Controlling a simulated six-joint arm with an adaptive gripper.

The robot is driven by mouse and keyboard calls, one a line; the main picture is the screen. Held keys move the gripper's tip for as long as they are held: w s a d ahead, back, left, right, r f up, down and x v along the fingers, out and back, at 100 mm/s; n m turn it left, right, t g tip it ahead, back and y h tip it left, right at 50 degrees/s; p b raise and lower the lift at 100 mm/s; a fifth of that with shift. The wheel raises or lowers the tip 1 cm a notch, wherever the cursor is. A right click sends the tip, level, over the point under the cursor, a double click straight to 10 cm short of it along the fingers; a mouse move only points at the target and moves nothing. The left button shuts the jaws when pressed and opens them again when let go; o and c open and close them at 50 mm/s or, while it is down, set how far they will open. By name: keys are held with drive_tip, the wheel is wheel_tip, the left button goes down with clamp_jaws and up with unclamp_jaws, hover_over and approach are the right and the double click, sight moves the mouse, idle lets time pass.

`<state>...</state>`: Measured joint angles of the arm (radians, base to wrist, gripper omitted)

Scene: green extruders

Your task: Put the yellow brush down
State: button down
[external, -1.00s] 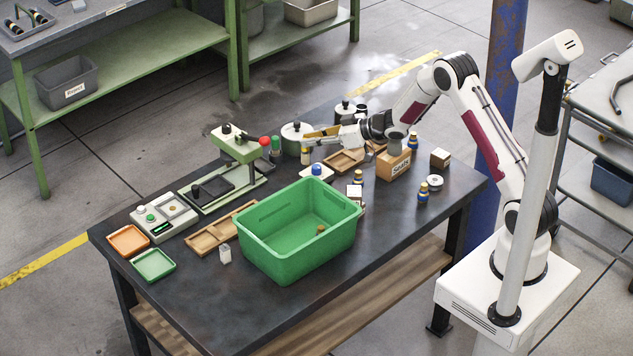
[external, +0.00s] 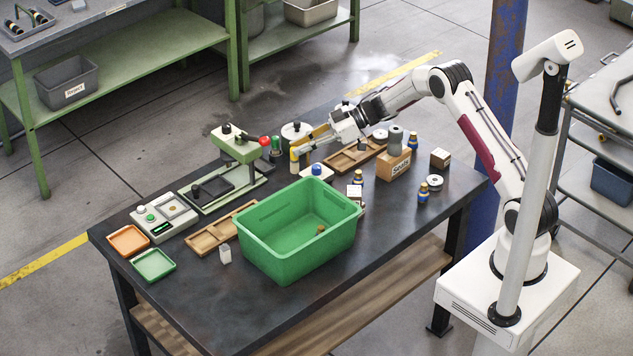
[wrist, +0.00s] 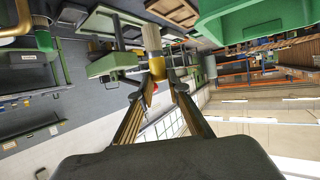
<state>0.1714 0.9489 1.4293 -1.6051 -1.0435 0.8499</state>
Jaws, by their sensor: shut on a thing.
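The yellow brush, with a pale cylindrical part, shows in the wrist view (wrist: 157,67) between my fingertips. In the external view the brush (external: 295,160) is small, hanging below the fingertips near the back of the table. My gripper (external: 301,146) is shut on it, reaching left from the wrist; in the wrist view the two fingers (wrist: 158,84) converge on its yellow part. The fingers hide some of the brush. I cannot tell whether its lower end touches the table.
A green press (external: 237,150) stands to the left, a pot (external: 296,131) behind. A wooden tray (external: 350,160) and a spools box (external: 394,165) are to the right. A large green bin (external: 258,245) is in front. Bare tabletop (external: 205,305) shows at the front left.

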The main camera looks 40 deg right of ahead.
drive_tip(key=shift+s+a+f, duration=0.15)
drive_tip(key=shift+s+a, duration=0.05)
drive_tip(key=shift+s, duration=0.25)
wheel_tip(320, 180, down, 6)
idle(0.7)
drive_tip(key=shift+f, duration=0.1)
drive_tip(key=shift+f, duration=1.9)
drive_tip(key=shift+f, duration=0.15)
drive_tip(key=c, duration=1.9)
unclamp_jaws()
